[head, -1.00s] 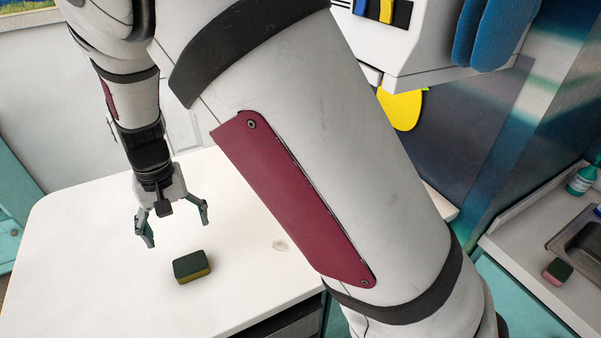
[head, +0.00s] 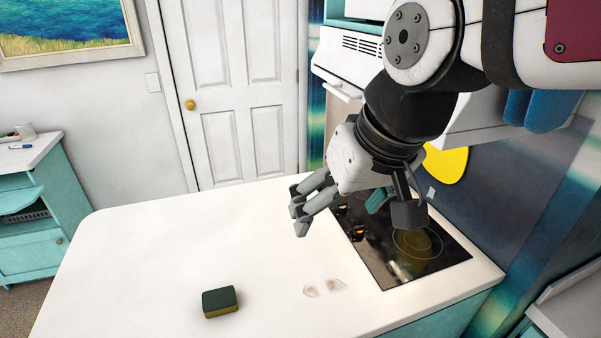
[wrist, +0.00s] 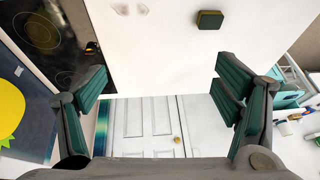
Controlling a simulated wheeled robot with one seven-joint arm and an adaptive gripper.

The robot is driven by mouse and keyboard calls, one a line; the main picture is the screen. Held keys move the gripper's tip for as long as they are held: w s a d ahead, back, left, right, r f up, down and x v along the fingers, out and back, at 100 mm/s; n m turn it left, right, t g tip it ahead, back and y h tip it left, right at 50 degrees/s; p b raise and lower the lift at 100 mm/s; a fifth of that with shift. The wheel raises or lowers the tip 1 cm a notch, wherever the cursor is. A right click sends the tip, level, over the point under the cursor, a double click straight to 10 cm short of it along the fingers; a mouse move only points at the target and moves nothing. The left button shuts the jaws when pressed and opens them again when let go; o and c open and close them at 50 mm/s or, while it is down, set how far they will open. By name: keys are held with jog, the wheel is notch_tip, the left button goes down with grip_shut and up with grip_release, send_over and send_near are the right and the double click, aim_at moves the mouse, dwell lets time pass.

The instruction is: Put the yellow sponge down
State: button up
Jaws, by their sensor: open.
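The yellow sponge (head: 220,302), with a dark green top, lies flat on the white counter (head: 150,250), left of centre near the bottom of the head view. It also shows in the wrist view (wrist: 209,20), at the top right, dark side up. My gripper (head: 335,205) is raised over the counter, up and to the right of the sponge and well apart from it. In the wrist view my gripper (wrist: 160,85) has its two fingers spread wide with nothing between them.
A black cooktop (head: 400,235) is set in the counter's right side, near my gripper. Faint marks (head: 325,287) show on the counter right of the sponge. A white door (head: 235,90) stands behind. A teal cabinet (head: 40,210) is at the left. The counter's left half is mostly clear.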

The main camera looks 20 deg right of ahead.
jog(key=shift+t+h, duration=0.5)
jog(key=shift+t, duration=0.1)
jog(key=s, duration=0.1)
jog(key=s+d, duration=0.2)
jog(key=s, duration=0.1)
jog(key=shift+d+r, duration=0.1)
jog(key=shift+r, duration=0.15)
jog(key=shift+s, duration=0.1)
jog(key=c, duration=0.4)
jog(key=shift+o, duration=0.2)
jog(key=n+g+y+b, duration=0.1)
jog(key=n+g+b, duration=0.5)
jog(key=n, duration=1.2)
send_over(219, 298)
jog(key=f, duration=3)
jog(key=shift+d+f, duration=0.1)
jog(key=shift+d, duration=0.3)
jog(key=f, duration=0.3)
jog(key=f+p, duration=0.1)
jog(key=shift+a+f, duration=0.15)
jog(key=shift+a, duration=0.25)
jog(key=shift+f, duration=0.55)
